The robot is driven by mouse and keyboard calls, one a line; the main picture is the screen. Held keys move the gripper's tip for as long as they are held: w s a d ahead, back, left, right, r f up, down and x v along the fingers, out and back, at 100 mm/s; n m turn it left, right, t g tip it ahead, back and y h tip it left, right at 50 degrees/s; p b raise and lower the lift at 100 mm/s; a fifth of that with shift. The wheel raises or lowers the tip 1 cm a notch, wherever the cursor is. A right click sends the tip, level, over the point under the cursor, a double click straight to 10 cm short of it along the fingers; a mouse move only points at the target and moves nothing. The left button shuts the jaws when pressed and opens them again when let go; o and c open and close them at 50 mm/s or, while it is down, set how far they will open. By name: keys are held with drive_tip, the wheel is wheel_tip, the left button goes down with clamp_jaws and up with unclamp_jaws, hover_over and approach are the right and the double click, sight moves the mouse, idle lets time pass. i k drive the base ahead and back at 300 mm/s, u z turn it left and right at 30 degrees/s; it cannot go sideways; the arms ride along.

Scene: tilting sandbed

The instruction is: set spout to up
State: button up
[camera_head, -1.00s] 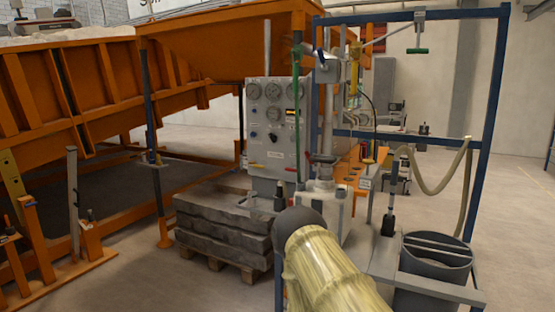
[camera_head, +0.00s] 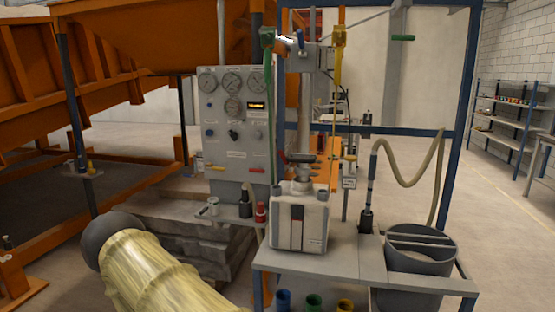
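No part can be told for certain as the spout. A workbench (camera_head: 345,262) with a blue frame carries a grey-white box-shaped unit (camera_head: 300,222) with a dark round knob-like top (camera_head: 303,167). Above it, a grey head on the frame (camera_head: 308,55) has a blue lever (camera_head: 300,40) and a vertical pipe. A beige hose (camera_head: 415,185) hangs in a loop at the right, over a grey bucket (camera_head: 420,262). My arm, in a pale yellow sleeve, shows at lower left with a dark round joint. My gripper is not in view.
A gauge panel (camera_head: 235,125) stands left of the unit. An orange sandbed structure (camera_head: 150,40) fills the upper left. Stone slabs (camera_head: 195,220) are stacked behind my arm. Coloured cups (camera_head: 313,301) sit low at the bench front. Open floor lies right, before a shelf (camera_head: 505,120).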

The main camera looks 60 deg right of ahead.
sight(302, 153)
drive_tip(key=z, duration=0.5)
drive_tip(key=i, duration=0.95)
drive_tip(key=z, duration=0.75)
